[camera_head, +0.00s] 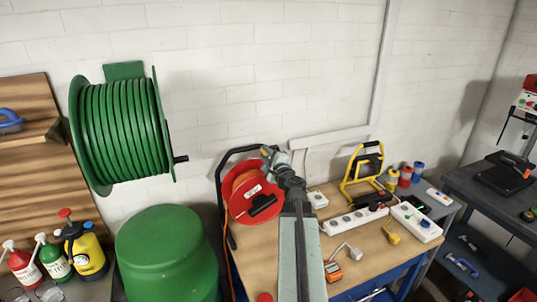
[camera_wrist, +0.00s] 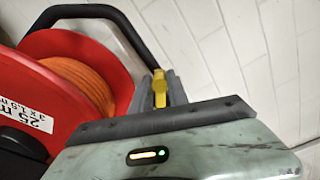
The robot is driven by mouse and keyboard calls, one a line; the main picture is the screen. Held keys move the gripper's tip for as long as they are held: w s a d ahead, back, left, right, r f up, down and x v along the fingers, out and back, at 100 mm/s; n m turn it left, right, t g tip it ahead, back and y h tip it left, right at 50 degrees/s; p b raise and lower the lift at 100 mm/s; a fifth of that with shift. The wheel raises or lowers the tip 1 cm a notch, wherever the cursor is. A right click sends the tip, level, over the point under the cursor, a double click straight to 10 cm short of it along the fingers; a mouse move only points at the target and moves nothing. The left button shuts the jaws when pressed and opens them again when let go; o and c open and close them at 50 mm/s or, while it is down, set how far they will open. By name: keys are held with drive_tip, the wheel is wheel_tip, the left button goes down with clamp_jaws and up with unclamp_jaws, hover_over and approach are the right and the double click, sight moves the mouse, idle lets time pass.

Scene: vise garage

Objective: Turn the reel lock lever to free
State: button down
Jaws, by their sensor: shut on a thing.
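The red cable reel (camera_head: 250,195) with orange cable stands in a black frame at the left end of the wooden workbench. It fills the left of the wrist view (camera_wrist: 60,95), with its white label partly cut off. The yellow lock lever (camera_wrist: 160,90) is by the reel's frame, and only its upper part shows between my fingers. My gripper (camera_wrist: 165,92) is shut on the lever. In the head view my gripper (camera_head: 272,158) is at the reel's upper right, and my arm hides part of the bench.
A yellow work light (camera_head: 363,172), white power strips (camera_head: 355,220) and an orange meter (camera_head: 333,271) sit on the bench. A green hose reel (camera_head: 120,128) hangs on the wall above a green barrel (camera_head: 168,255).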

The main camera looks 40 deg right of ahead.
drive_tip(key=shift+a+f+n+b, duration=0.1)
drive_tip(key=shift+f+n+b, duration=0.3)
drive_tip(key=shift+n, duration=0.7)
drive_tip(key=shift+f+n, duration=0.1)
drive_tip(key=shift+n, duration=0.2)
drive_tip(key=c, duration=1.3)
unclamp_jaws()
drive_tip(key=shift+a, duration=0.1)
